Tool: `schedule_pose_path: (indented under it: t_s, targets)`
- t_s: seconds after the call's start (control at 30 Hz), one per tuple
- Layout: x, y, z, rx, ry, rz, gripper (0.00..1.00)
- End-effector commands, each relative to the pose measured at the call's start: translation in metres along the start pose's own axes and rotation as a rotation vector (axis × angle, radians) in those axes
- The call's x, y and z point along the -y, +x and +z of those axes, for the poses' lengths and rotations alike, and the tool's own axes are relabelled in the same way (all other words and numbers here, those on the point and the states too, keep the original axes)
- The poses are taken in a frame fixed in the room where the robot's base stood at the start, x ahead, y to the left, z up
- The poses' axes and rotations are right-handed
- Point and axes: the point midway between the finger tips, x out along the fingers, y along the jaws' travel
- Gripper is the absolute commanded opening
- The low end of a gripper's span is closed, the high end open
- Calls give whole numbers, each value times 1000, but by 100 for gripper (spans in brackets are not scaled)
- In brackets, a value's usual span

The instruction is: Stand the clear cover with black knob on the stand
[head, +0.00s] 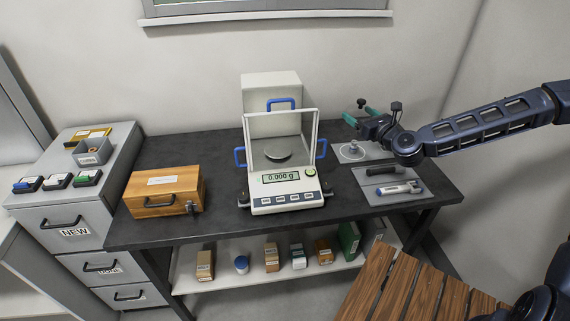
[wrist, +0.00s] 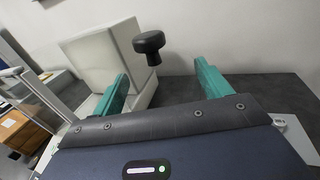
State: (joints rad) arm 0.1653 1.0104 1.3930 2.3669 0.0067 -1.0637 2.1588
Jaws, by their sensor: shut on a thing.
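My gripper (head: 359,116) is above the right part of the dark table, its teal fingers spread apart and shut on the clear cover. The cover's black knob (head: 361,103) shows just above the fingers. In the wrist view the knob (wrist: 149,42) stands upright between the two teal fingers (wrist: 161,70). The cover's clear wall is barely visible in either view. The stand (head: 352,151), a pale round piece on a light mat, is on the table below my gripper. The gap between cover and stand is hard to judge.
The balance (head: 286,190), with its glass shield and blue handles, stands left of the stand. A grey mat (head: 395,198) with tools lies in front of it. A wooden box (head: 166,191) is at the table's left. Bare table (head: 225,165) lies between box and balance.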

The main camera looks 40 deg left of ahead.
Motion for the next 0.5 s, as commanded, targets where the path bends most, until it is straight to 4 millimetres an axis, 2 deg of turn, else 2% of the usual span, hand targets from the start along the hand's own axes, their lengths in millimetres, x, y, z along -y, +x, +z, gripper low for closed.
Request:
schedule_pose_path:
  t_s: [0.03, 0.1, 0.27, 0.37, 0.5]
  targets:
    - [-15, 1, 5, 2, -1, 26, 54]
    - [-30, 2, 11, 5, -2, 54, 54]
    - [-50, 2, 17, 8, -6, 91, 54]
    - [-54, 2, 10, 7, -6, 98, 54]
    - [-55, 2, -17, 6, -5, 100, 54]
